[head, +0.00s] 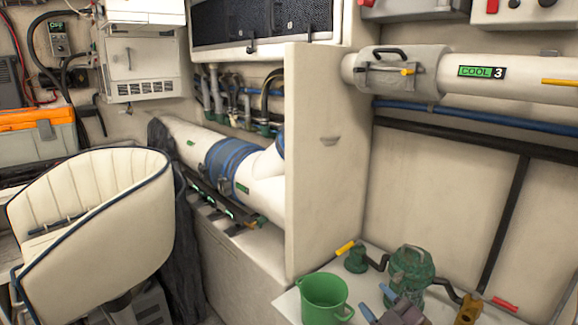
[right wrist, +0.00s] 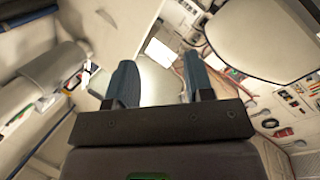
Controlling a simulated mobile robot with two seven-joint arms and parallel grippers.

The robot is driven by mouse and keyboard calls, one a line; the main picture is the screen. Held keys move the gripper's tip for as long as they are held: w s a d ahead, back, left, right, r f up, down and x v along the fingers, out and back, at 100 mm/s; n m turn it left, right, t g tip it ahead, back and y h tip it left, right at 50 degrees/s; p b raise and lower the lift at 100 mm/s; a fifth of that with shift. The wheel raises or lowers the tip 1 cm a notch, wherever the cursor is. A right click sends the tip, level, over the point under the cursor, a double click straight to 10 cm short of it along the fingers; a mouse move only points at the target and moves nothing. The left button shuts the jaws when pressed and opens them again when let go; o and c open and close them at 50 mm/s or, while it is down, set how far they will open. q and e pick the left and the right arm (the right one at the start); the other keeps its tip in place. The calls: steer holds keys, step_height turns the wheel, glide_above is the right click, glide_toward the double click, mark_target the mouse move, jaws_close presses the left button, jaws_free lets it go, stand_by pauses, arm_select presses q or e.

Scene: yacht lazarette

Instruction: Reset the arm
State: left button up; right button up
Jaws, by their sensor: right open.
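My right gripper (head: 374,300) shows at the bottom of the head view, low and right of centre. Its two blue-grey fingers are apart, with nothing between them. In the right wrist view the same gripper (right wrist: 160,82) has its fingers spread and empty. In the head view it appears just right of a green mug (head: 324,300) and in front of a green pump-like fitting (head: 411,266); I cannot tell whether it touches either. My left gripper is in neither view.
A pale counter (head: 288,304) carries the mug and green fittings with red and yellow handles. An upright partition (head: 312,160) stands left of it. A cream seat (head: 95,215) is at left. A large white pipe (head: 480,78) runs along the right wall.

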steer(key=s+d+f+m+g+h, duration=0.2)
steer(key=s+d+f+m, duration=0.1)
steer(key=s+f, duration=0.4)
steer(key=s+d+f+m+g+h, duration=0.2)
steer(key=s+d+f+m, duration=0.1)
steer(key=s+f, duration=0.5)
steer(key=s+d+f+m+g+h, duration=0.2)
steer(key=s+f+m, duration=0.3)
steer(key=s+f, duration=0.3)
steer(key=s+d, duration=0.1)
steer(key=s, duration=0.2)
steer(key=shift+s+d+h, duration=0.15)
steer(key=shift+d+h, duration=0.2)
steer(key=shift+h, duration=0.05)
